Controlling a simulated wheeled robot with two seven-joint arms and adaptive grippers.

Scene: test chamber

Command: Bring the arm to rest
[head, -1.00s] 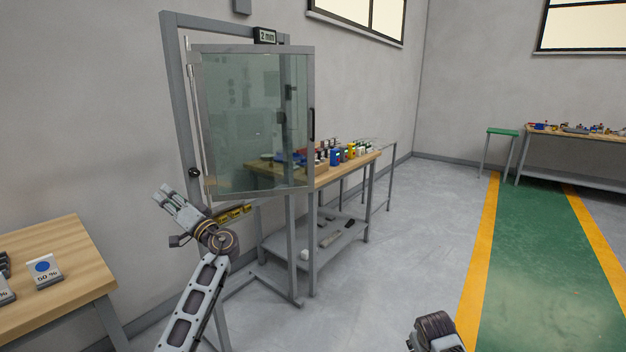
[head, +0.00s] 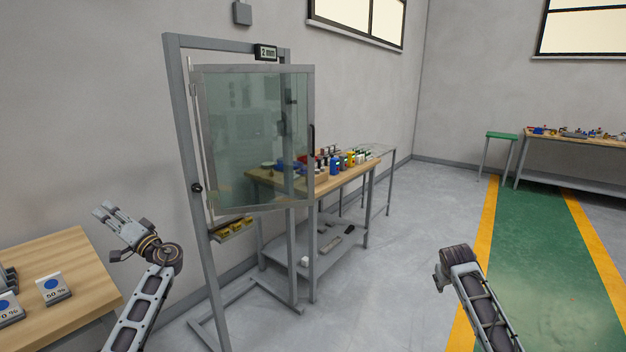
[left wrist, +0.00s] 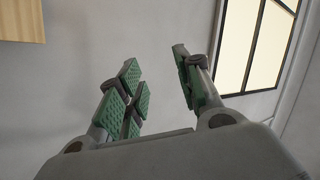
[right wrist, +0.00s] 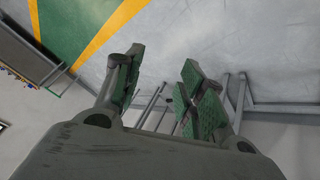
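My left gripper (head: 105,214) is raised at the left of the head view, between the left table and the door frame, apart from both. In the left wrist view its green-padded fingers (left wrist: 158,85) stand apart with nothing between them. My right arm (head: 468,280) shows at the lower right of the head view, over the floor; its fingers are hidden there. In the right wrist view the right gripper (right wrist: 160,85) has its fingers apart and empty, with floor and metal legs behind.
A glazed door (head: 255,140) stands ajar in a grey frame (head: 190,150) with a "2 mm" display (head: 266,52). A workbench (head: 345,182) with several small items stands behind it. A wooden table (head: 75,262) with percent signs is at left. Open floor (head: 400,240) lies at right.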

